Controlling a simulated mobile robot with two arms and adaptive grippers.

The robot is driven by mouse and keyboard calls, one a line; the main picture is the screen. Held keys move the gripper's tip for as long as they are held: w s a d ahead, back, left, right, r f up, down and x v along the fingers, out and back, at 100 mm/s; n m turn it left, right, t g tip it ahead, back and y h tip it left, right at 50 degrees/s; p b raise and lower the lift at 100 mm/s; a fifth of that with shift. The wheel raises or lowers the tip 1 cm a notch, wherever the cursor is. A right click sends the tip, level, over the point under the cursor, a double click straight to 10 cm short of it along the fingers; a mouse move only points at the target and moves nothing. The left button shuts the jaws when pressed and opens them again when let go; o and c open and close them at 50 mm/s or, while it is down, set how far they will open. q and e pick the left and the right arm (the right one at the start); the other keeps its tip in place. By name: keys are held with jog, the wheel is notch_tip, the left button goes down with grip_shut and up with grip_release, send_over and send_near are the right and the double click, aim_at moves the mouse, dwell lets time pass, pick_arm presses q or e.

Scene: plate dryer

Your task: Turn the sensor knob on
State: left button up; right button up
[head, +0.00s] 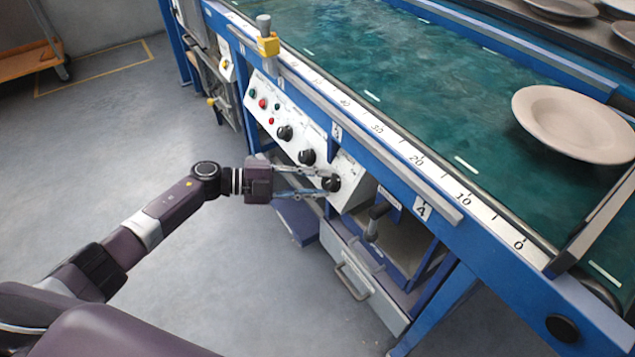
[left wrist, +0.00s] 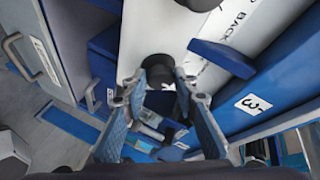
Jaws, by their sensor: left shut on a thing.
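The white control panel (head: 318,167) on the side of the conveyor carries a row of black knobs. My left gripper (head: 323,183) is at the lowest, rightmost black knob (head: 332,183), shut on it. In the left wrist view, the black knob (left wrist: 160,67) sits between the fingertips of my left gripper (left wrist: 160,81). A middle black knob (head: 307,156) and an upper black knob (head: 285,132) are apart from the gripper. The panel lettering is too small to read, so I cannot tell which knob is labelled sensor. My right gripper is in neither view.
The green conveyor belt (head: 400,80) runs above the panel behind a blue rail with a number scale. A beige plate (head: 572,123) lies on the belt at the right. A dark lever (head: 372,222) and a drawer (head: 362,275) are below. Open floor lies left.

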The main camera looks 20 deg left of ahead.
pick_arm(q)
jog(key=o, duration=1.2)
jog(key=shift+c, duration=0.2)
jog(key=v, duration=1.2)
